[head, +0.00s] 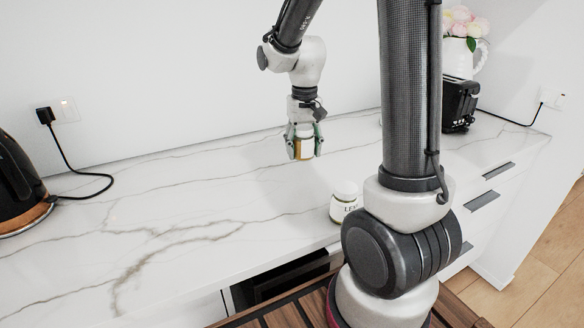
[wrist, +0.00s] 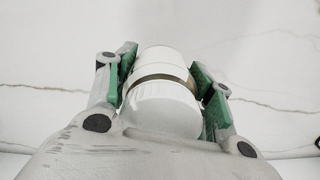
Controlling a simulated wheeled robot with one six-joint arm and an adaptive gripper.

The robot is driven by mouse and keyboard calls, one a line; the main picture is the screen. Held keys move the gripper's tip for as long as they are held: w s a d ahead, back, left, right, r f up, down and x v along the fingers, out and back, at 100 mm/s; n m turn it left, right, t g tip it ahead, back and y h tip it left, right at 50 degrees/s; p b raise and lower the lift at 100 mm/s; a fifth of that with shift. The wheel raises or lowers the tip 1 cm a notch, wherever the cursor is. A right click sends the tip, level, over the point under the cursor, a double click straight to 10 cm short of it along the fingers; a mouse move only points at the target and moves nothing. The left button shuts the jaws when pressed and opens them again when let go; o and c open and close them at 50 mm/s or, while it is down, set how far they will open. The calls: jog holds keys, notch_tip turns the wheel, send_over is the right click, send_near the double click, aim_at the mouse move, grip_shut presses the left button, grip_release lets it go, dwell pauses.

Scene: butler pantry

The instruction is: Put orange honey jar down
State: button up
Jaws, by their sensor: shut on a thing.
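My gripper (head: 303,147) is shut on the orange honey jar (head: 304,150). In the head view the jar hangs between the green-padded fingers, with an amber band on its side. It is over the marble counter; I cannot tell for sure whether its base touches the surface. In the wrist view my gripper (wrist: 167,90) has a finger on each side of the jar (wrist: 162,62), whose pale top faces the camera and hides most of the body.
A white lidded jar with dark lettering (head: 344,201) stands near the counter's front edge. A black kettle (head: 17,185) is at far left, a black toaster (head: 459,103) at back right beside a white flower jug (head: 463,60). The marble counter (head: 190,215) is clear at centre-left.

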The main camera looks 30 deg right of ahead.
aim_at(302, 177)
jog(key=shift+f, duration=3.2)
jog(key=shift+f, duration=0.1)
jog(key=o, duration=1.3)
jog(key=shift+c, duration=0.2)
